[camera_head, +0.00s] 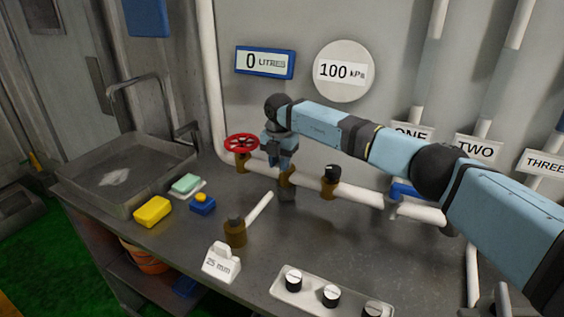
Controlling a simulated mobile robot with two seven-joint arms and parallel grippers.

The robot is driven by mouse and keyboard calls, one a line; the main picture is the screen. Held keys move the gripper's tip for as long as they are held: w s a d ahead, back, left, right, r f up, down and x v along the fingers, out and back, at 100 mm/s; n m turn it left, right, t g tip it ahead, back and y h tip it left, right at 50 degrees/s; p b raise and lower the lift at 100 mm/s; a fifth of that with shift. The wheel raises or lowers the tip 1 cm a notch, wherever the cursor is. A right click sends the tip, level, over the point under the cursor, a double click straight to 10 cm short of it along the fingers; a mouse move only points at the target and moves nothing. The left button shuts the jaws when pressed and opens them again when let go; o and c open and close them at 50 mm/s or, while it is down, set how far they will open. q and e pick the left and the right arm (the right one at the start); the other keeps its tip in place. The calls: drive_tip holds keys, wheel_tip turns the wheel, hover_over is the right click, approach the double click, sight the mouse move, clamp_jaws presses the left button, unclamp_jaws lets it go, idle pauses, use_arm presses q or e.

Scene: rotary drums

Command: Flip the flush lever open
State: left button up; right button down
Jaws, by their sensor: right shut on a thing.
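My right gripper (285,164) reaches in from the right and points down at the white pipe run along the back of the bench. It is shut on a small part at a brass fitting (287,180) on that pipe; its fingers hide most of the part, which I take to be the flush lever. A blue lever handle (404,190) sits on the same pipe further right, apart from the gripper. My left gripper is not in view.
A red handwheel (241,143) stands just left of the gripper, and a black-knobbed valve (331,176) to its right. A white rod leans from a brown fitting (235,232) in front. A knob panel (328,292) lies at the front; the sink (125,175) is left.

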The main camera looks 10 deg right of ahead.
drive_tip(key=shift+w+r+m, duration=0.1)
drive_tip(key=shift+w+m, duration=0.05)
drive_tip(key=shift+m, duration=0.15)
drive_tip(key=c, duration=1)
unclamp_jaws()
drive_tip(key=shift+o, duration=0.2)
wheel_tip(320, 180, up, 14)
drive_tip(key=b, duration=0.1)
drive_tip(key=shift+f, duration=0.2)
